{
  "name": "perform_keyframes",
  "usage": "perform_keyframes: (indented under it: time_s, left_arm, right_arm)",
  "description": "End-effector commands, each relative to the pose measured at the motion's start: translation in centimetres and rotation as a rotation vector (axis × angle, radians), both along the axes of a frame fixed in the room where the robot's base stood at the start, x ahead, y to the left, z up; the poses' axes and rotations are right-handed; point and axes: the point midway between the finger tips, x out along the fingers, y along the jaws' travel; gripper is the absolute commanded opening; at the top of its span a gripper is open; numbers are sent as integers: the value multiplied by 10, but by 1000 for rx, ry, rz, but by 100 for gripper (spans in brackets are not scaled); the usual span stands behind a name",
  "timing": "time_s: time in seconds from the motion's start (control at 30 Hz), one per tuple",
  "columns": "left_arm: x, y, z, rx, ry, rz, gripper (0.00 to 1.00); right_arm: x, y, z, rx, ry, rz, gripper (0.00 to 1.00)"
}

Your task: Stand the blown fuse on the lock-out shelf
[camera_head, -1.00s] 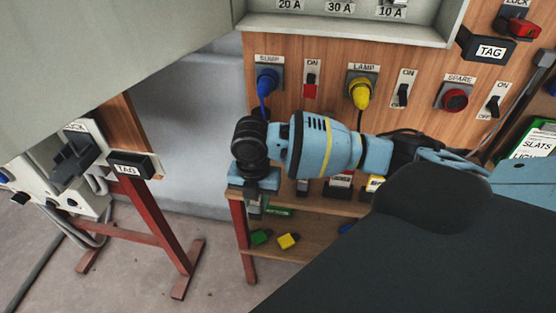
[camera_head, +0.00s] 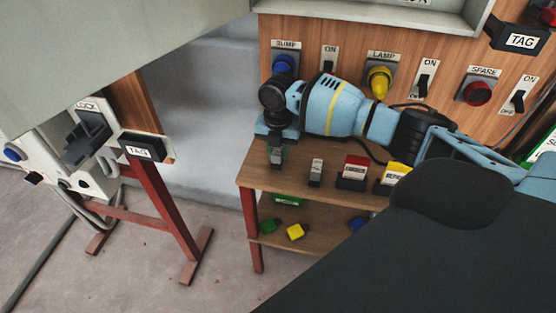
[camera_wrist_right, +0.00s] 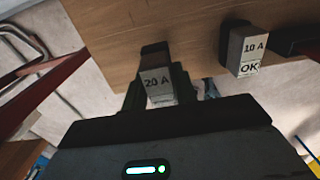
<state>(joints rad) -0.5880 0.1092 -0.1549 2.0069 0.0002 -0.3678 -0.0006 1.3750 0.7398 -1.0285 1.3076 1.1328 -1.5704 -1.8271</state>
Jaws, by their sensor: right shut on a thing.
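My right gripper (camera_head: 277,157) is over the left part of the wooden stand's upper shelf (camera_head: 262,178), fingers pointing down. In the right wrist view its fingers (camera_wrist_right: 158,88) are shut on a grey fuse (camera_wrist_right: 157,82) labelled "20 A", seen near the edge of the wooden board (camera_wrist_right: 125,50). I cannot tell whether the fuse touches the board. In the head view the fuse is mostly hidden by the gripper. To its right a second grey fuse (camera_head: 316,172) stands on the board; in the wrist view this fuse (camera_wrist_right: 244,48) reads "10 A" and "OK". My left gripper is not in view.
A red labelled block (camera_head: 353,172) and a yellow one (camera_head: 396,178) stand further right. The lower shelf (camera_head: 325,240) holds small coloured pieces. The plug panel (camera_head: 345,38) rises behind. A red-legged stand (camera_head: 160,205) is left, with open floor between.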

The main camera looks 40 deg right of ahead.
Motion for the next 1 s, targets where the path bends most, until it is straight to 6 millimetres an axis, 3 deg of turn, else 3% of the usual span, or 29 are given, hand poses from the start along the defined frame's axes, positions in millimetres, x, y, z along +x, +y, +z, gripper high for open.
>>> perform_keyframes:
  time_s: [0.23, 0.63, 0.67, 0.7, 0.83, 1.0]
  left_arm:
    - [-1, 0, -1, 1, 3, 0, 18]
    - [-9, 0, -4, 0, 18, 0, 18]
    - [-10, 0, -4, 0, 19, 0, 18]
    - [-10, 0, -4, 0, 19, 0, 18]
    - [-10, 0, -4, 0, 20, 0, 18]
    - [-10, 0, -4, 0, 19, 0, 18]
  right_arm:
    - [1, -1, -33, 0, 0, -1, 0]
    - [1, -1, -38, 1, 1, -1, 0]
    - [0, -1, -39, 1, 1, -1, 30]
    - [1, -1, -38, 0, 0, -1, 35]
    - [1, -1, -38, 0, 0, 0, 50]
    - [1, -1, -38, 0, 0, 0, 50]
